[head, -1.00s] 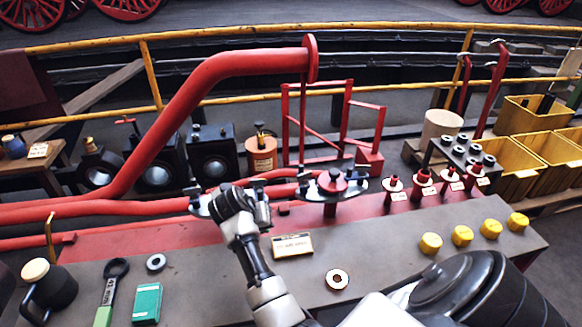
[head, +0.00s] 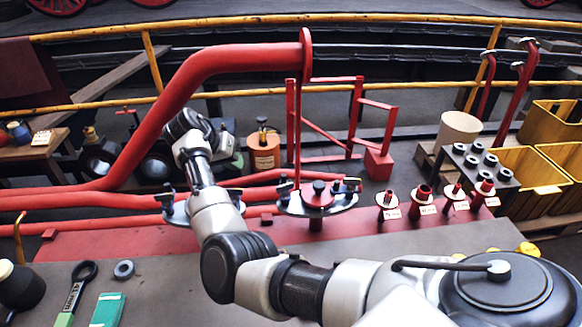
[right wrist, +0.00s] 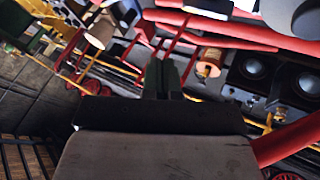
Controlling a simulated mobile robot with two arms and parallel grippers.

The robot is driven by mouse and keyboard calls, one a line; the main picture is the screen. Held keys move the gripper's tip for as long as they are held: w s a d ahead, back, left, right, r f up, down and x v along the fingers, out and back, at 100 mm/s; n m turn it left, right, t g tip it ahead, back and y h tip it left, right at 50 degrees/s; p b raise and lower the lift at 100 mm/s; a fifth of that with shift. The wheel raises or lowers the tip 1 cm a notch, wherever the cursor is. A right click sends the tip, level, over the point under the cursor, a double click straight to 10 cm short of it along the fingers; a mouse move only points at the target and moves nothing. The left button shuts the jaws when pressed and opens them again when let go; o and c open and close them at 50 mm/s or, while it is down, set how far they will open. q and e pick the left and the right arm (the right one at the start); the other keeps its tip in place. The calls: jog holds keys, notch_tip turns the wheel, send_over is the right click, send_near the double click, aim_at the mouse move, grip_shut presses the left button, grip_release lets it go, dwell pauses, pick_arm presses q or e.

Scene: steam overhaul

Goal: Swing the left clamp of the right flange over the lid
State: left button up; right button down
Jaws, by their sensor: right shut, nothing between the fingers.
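The right flange (head: 340,208) is a dark disc on a red pipe stub, with a red lid (head: 318,201) and dark knob on top. Its left clamp (head: 284,188) is a small black piece at the left rim, beside the lid rather than visibly across it. Another dark clamp (head: 349,185) is at the right rim. My right gripper (head: 188,124) is raised beyond the left flange, left of and apart from the clamp. Its closed fingers show in the right wrist view (right wrist: 161,78), with nothing between them. My left gripper is out of view.
My right arm partly covers the left flange (head: 176,213). Red-based fittings (head: 422,200) stand right of the right flange. A thick red pipe (head: 225,62) arches behind. A wrench (head: 75,290) and green box (head: 107,310) lie at the front left.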

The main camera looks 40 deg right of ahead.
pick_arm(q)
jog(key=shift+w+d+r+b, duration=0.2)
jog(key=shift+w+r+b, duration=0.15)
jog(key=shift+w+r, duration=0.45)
pick_arm(e)
jog(key=s+d+f, duration=0.2)
jog(key=d+f, duration=0.6)
jog(key=d, duration=0.1)
jog(key=shift+s, duration=0.35)
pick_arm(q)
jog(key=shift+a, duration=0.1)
pick_arm(e)
jog(key=shift+d, duration=0.15)
